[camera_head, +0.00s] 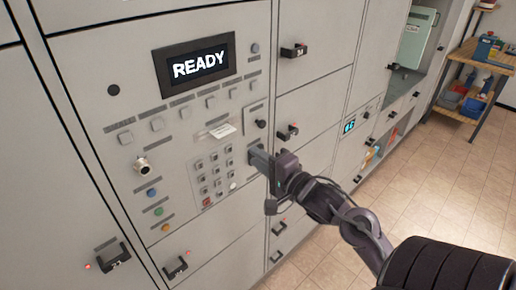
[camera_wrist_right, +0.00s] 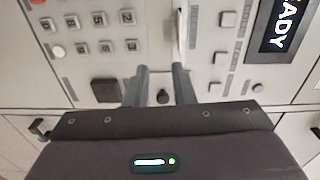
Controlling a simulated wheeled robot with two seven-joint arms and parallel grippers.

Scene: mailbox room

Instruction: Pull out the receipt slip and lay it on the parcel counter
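The receipt slip (camera_head: 222,131) is a small white paper sticking out of a slot in the grey locker panel, below the READY screen (camera_head: 198,66). In the right wrist view the slip (camera_wrist_right: 181,35) shows nearly edge-on as a narrow white strip. My right gripper (camera_head: 254,153) is at the panel, right of and below the slip. In its wrist view the two fingers (camera_wrist_right: 161,68) are apart with nothing between them; the slip lies beyond the right-hand fingertip. My left gripper is not in view. Which surface is the parcel counter is unclear; a wooden bench (camera_head: 483,58) stands far right.
A keypad (camera_head: 210,172) and several buttons surround the slot. A black knob (camera_head: 261,124) and locker handles (camera_head: 288,132) protrude near my right gripper. An open bay (camera_head: 405,78) holds a pale green case (camera_head: 417,38). Tiled floor (camera_head: 450,170) is clear at the right.

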